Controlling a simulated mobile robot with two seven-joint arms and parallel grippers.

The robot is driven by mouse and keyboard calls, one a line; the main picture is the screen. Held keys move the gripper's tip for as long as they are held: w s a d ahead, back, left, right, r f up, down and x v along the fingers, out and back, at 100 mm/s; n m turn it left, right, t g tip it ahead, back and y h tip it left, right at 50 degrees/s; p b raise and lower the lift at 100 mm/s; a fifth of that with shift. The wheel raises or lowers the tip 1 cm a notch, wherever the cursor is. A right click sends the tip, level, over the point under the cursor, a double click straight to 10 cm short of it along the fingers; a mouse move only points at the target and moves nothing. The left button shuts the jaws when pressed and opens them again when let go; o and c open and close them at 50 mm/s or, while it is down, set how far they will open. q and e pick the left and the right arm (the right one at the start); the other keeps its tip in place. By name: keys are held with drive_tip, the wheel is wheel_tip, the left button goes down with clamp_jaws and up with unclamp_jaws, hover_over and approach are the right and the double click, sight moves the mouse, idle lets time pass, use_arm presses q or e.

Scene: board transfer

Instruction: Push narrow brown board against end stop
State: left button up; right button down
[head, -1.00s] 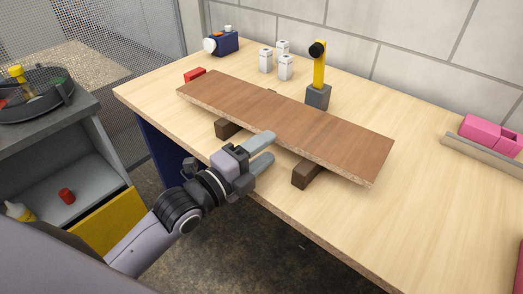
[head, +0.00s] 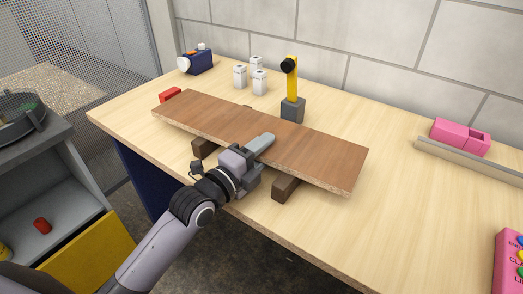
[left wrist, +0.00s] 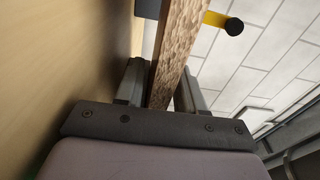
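The brown board (head: 310,157) lies across two dark wooden blocks on the bench; one block (head: 285,188) shows under its right part, the other (head: 203,147) under its left part. My left gripper (head: 259,147) is at the middle of the board's front long edge. One finger lies over the top face; the other is hidden below in the head view. In the left wrist view the board's edge (left wrist: 178,50) fills the space between the two fingers (left wrist: 160,88), which look closed on it. I cannot tell which object is the end stop. My right gripper is not in view.
A grey block with a yellow post (head: 292,105) stands behind the board. A red block (head: 170,94) is by its left end. White containers (head: 259,82) and a blue device (head: 196,61) are at the back.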

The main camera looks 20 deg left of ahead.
use_arm(q)
clamp_jaws()
idle(1.1)
drive_tip(key=shift+o, duration=2.3)
unclamp_jaws()
